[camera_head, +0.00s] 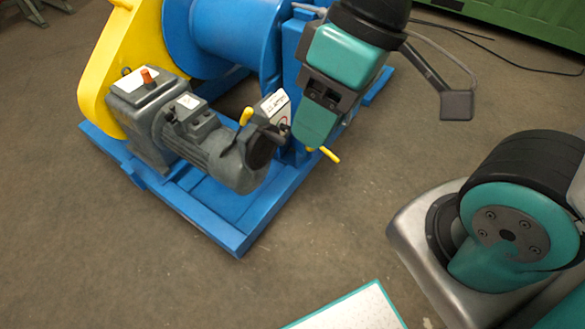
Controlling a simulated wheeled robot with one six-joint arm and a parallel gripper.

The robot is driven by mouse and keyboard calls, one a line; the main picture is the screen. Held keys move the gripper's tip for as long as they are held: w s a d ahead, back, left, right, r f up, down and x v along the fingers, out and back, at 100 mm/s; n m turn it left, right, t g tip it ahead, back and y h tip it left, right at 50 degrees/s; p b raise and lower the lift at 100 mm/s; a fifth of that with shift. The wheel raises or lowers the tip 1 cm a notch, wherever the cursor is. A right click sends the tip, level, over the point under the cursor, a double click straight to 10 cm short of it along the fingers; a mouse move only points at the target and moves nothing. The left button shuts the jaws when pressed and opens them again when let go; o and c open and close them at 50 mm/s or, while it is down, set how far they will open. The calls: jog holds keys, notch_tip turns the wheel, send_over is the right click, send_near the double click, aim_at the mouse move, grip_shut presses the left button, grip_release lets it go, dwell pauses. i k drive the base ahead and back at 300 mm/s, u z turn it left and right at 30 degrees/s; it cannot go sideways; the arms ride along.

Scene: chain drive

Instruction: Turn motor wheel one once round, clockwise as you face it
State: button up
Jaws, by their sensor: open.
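The grey motor (205,140) lies on the blue base frame, its rear end towards the lower right. A dark round part (260,152) sits at that end; it looks like the motor wheel, but its face is turned away from me. A yellow knob (246,116) stands at its upper left. Another yellow handle (329,155) sticks out by my fingertips; I cannot tell what it belongs to. My teal and black gripper (312,132) is open and points down, just right of the dark part. Whether it touches anything is hidden.
The blue frame (215,232) carries a blue drum (222,38) and a yellow chain guard (125,50). A small labelled box (272,106) stands close to my gripper. Green machinery (530,25) and black cables lie at the back right.

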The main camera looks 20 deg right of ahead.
aim_at(261, 148)
jog(key=k, duration=0.25)
jog(key=z, duration=1.4)
jog(key=i, duration=0.85)
jog(key=u, duration=0.75)
